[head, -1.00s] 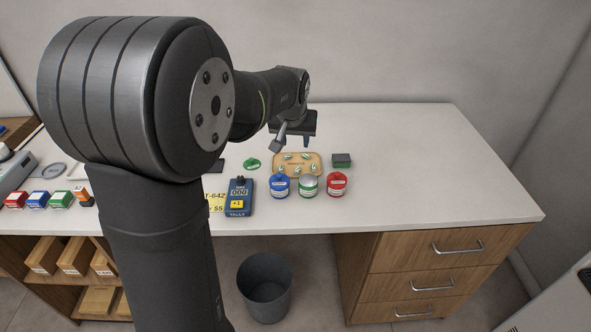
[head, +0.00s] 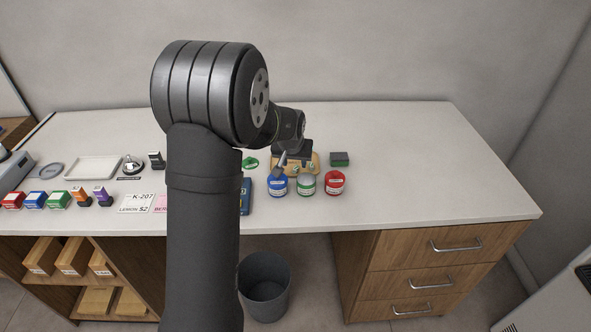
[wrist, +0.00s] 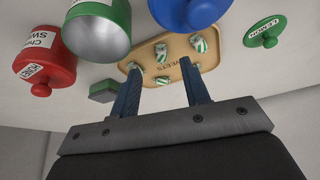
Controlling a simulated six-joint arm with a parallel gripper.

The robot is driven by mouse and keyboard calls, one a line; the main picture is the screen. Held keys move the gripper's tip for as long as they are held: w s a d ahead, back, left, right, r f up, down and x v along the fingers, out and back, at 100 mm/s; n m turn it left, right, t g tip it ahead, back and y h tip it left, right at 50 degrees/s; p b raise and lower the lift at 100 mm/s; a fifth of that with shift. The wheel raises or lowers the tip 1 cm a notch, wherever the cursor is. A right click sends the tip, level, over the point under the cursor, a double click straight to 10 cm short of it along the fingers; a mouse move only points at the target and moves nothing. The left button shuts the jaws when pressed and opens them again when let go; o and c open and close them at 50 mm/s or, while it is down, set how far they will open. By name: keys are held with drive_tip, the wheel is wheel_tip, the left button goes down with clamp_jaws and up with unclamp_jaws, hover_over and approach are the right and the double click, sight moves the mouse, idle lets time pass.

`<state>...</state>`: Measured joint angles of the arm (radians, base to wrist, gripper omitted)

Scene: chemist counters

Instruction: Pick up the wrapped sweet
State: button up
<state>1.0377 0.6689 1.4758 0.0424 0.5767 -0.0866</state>
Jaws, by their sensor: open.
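Several green-and-white wrapped sweets lie on a tan tray marked SWEETS (wrist: 178,44). In the wrist view one wrapped sweet (wrist: 162,81) shows between my fingers, and another wrapped sweet (wrist: 162,52) lies just beyond the tips. My gripper (wrist: 160,68) is open, its two blue fingers apart and reaching over the tray. Nothing is held. In the head view my gripper (head: 288,166) is over the tray (head: 317,158) and hides most of it. I cannot tell how high the fingertips are above the tray.
Blue (head: 277,186), green (head: 306,185) and red (head: 335,184) jars stand close in front of the tray. The green jar is open; a green lid (wrist: 265,30) lies beside the tray. The counter further right is clear.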

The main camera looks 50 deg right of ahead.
sight(295, 168)
drive_tip(key=shift+w+x, duration=0.15)
drive_tip(key=shift+x, duration=1.05)
drive_tip(key=shift+w+x, duration=0.15)
drive_tip(key=shift+x, duration=1)
drive_tip(key=shift+d+r, duration=0.1)
drive_tip(key=shift+d, duration=0.05)
drive_tip(key=shift+c, duration=0.4)
clamp_jaws()
